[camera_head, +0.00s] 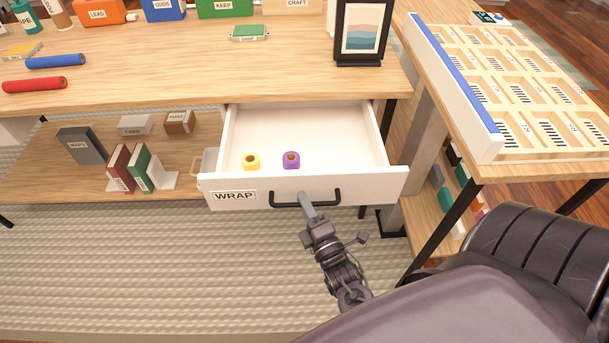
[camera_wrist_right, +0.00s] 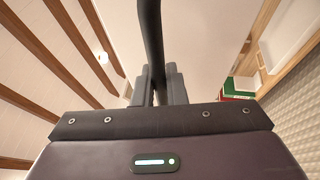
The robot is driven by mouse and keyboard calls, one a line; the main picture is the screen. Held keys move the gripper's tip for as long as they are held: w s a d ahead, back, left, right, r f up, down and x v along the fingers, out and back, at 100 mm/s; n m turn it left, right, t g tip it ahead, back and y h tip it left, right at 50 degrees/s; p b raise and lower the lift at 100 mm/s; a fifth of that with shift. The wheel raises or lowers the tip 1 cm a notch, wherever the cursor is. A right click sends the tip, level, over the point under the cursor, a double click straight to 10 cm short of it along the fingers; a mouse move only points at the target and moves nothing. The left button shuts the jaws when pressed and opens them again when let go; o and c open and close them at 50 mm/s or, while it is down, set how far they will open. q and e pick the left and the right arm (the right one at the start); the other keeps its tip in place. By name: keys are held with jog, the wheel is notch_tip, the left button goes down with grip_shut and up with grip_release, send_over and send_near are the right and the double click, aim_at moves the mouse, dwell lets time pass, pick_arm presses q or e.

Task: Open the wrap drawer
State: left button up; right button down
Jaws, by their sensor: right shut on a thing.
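The white wrap drawer (camera_head: 388,185) is pulled out from under the wooden desk in the head view, and its inside shows. Its front carries a "WRAP" label (camera_head: 234,196) and a dark bar handle (camera_head: 325,203). A yellow roll (camera_head: 251,161) and a purple roll (camera_head: 291,160) stand inside the drawer. My right gripper (camera_head: 309,203) is shut on the handle near its middle. In the right wrist view the dark handle bar (camera_wrist_right: 151,40) runs between the fingers of my right gripper (camera_wrist_right: 156,85). My left gripper is not in view.
The desk (camera_head: 180,85) holds a picture frame (camera_head: 360,35), coloured boxes and rolls. A lower shelf (camera_head: 40,165) with books and small boxes lies left of the drawer. A compartment tray (camera_head: 515,95) stands on the right table. Open floor (camera_head: 150,260) lies in front.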

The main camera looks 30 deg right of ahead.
jog(key=shift+s+a, duration=0.1)
jog(key=shift+s, duration=0.05)
jog(key=c, duration=1.5)
grip_release()
jog(key=shift+s, duration=0.1)
jog(key=v, duration=0.7)
jog(key=shift+s+f, duration=0.1)
jog(key=shift+s, duration=0.2)
jog(key=shift+f, duration=0.1)
